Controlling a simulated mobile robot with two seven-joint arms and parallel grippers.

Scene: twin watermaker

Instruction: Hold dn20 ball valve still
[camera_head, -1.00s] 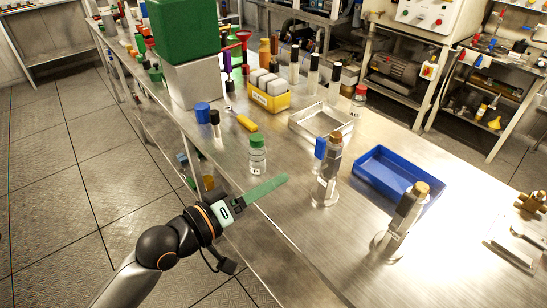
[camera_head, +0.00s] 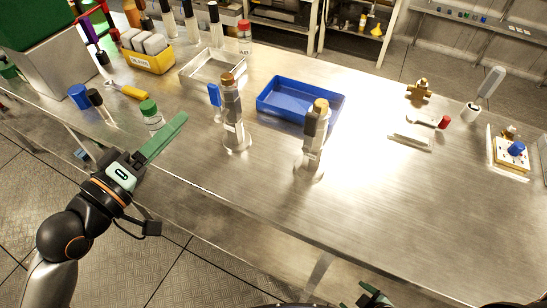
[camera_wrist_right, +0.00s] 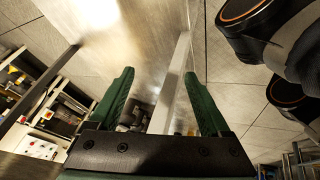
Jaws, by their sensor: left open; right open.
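A brass valve-like fitting (camera_head: 420,91) stands at the back right of the steel bench in the head view. Another small brass piece with a blue knob (camera_head: 516,149) sits on a white plate at the far right. I cannot tell which is the DN20 ball valve. My left gripper (camera_head: 170,136) is open, its green fingers over the bench's front edge beside a green-capped bottle, far from both brass pieces. My right gripper (camera_wrist_right: 163,88) is open and empty in the wrist view. Only its tip (camera_head: 373,296) shows at the bottom of the head view, below the bench edge.
Two metal cylinders with brass-coloured tops (camera_head: 233,112) (camera_head: 315,137) stand mid-bench. Behind them are a blue tray (camera_head: 297,118) and a metal tray (camera_head: 186,76). A red-ended part (camera_head: 443,122) lies near the brass fitting. The front right bench surface is clear.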

